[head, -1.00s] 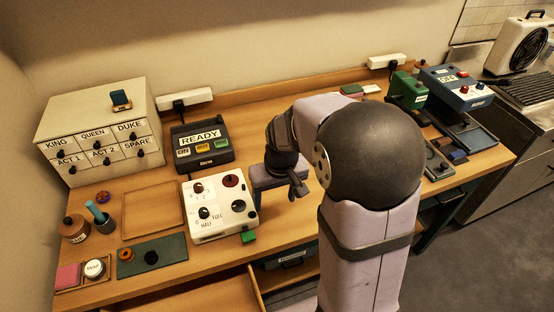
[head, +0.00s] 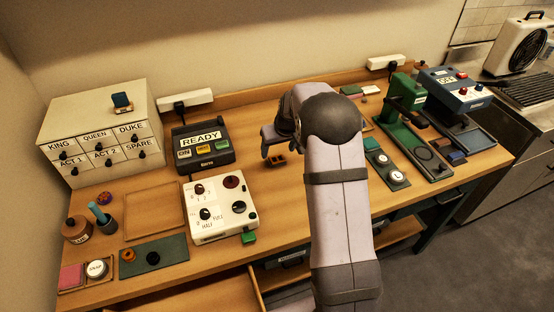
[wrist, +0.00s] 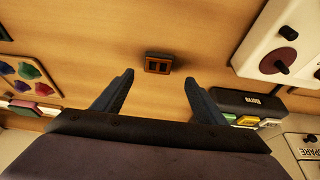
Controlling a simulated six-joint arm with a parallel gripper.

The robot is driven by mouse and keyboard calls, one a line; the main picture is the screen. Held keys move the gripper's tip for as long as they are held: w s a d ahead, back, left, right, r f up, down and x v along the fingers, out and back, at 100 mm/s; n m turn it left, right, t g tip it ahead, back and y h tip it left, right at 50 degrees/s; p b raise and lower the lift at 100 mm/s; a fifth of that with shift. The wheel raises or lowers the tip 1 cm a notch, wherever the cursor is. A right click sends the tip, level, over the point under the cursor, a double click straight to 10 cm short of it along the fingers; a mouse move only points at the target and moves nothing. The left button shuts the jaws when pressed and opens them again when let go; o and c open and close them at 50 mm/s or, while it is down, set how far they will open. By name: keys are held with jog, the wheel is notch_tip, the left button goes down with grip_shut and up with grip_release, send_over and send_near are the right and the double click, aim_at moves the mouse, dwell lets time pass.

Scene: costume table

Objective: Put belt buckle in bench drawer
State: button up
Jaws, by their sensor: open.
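A small brown-orange, two-windowed block that looks like the belt buckle (head: 277,161) lies flat on the bench top, right of the READY box. In the wrist view the buckle (wrist: 158,64) sits centred, just beyond my fingertips. My gripper (wrist: 158,80) is open and empty, with its two fingers spread to either side below the buckle in the picture. In the head view my gripper (head: 268,146) is beside the buckle, partly hidden by my arm. A wooden drawer (head: 215,296) stands open under the bench's front left, cut off by the picture's edge.
The white knob panel (head: 221,209) and READY box (head: 202,149) stand left of the buckle. A green press (head: 412,120) and blue box (head: 456,90) stand at right. Bare bench lies around the buckle. A label-drawer cabinet (head: 101,132) is at far left.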

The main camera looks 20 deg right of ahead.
aim_at(277, 158)
jog(key=shift+d+p+x, duration=0.15)
jog(key=shift+p+x, duration=0.55)
jog(key=shift+x, duration=0.35)
jog(key=shift+d+p+x, duration=0.1)
jog(key=shift+p+x, duration=0.6)
jog(key=shift+x, duration=0.4)
jog(key=shift+w+f, duration=0.1)
jog(key=shift+f, duration=0.7)
jog(key=shift+c, duration=0.3)
jog(key=c, duration=1.2)
jog(key=shift+r, duration=0.1)
notch_tip(277, 158, up, 10)
jog(key=b, duration=0.3)
